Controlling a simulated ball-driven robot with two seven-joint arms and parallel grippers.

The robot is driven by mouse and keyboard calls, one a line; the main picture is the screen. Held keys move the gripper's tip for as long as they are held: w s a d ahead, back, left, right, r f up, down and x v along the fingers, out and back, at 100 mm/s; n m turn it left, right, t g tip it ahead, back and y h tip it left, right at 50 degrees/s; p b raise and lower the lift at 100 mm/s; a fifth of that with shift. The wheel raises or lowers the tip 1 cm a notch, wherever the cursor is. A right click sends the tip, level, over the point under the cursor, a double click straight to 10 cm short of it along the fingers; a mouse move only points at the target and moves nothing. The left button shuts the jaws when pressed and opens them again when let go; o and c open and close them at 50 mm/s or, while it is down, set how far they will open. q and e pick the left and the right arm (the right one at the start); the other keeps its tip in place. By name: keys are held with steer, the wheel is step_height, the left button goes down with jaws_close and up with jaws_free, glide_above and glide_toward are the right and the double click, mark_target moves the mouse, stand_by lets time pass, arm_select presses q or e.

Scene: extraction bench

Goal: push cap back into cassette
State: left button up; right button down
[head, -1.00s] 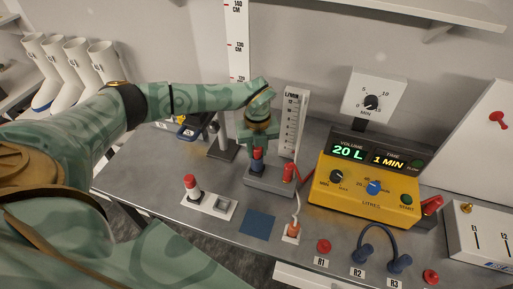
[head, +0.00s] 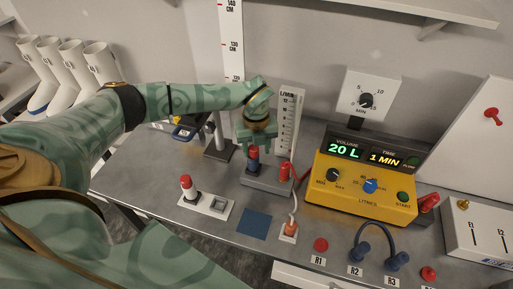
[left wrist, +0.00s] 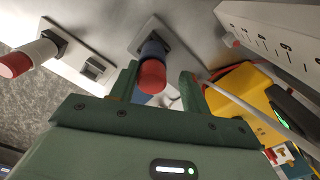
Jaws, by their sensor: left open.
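A small blue piece with a red end (head: 253,164) stands upright in a grey base on the bench. In the left wrist view the blue piece's red end (left wrist: 152,76) shows between my left fingers. My left gripper (head: 256,146) is above it, open, with a finger on either side. The fingers (left wrist: 160,88) are apart, with no clear grip on the piece. A white cylinder with a red top (head: 187,188) stands on a white plate beside an empty-looking square socket (head: 218,205). I cannot tell which part is the cassette. My right gripper is not in view.
A flow scale (head: 290,120) stands behind. The yellow volume unit (head: 360,190) is to the right. A blue square (head: 255,224) lies in front on the bench.

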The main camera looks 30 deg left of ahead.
arm_select(q)
steer(key=shift+s+a+f+g, duration=0.15)
steer(key=shift+s+f, duration=0.2)
steer(key=shift+f, duration=0.1)
steer(key=shift+s+a+f+g, duration=0.1)
steer(key=shift+s+f+g, duration=0.05)
steer(key=shift+s+f, duration=0.25)
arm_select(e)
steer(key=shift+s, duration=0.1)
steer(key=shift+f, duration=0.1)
arm_select(q)
steer(key=shift+w+r, duration=0.1)
steer(key=shift+r, duration=0.2)
steer(key=r, duration=0.5)
steer(key=shift+w+a+r, duration=0.1)
steer(key=shift+w+a, duration=0.2)
steer(key=shift+w, duration=0.05)
step_height(320, 180, up, 12)
steer(key=d, duration=0.1)
steer(key=shift+w, duration=0.2)
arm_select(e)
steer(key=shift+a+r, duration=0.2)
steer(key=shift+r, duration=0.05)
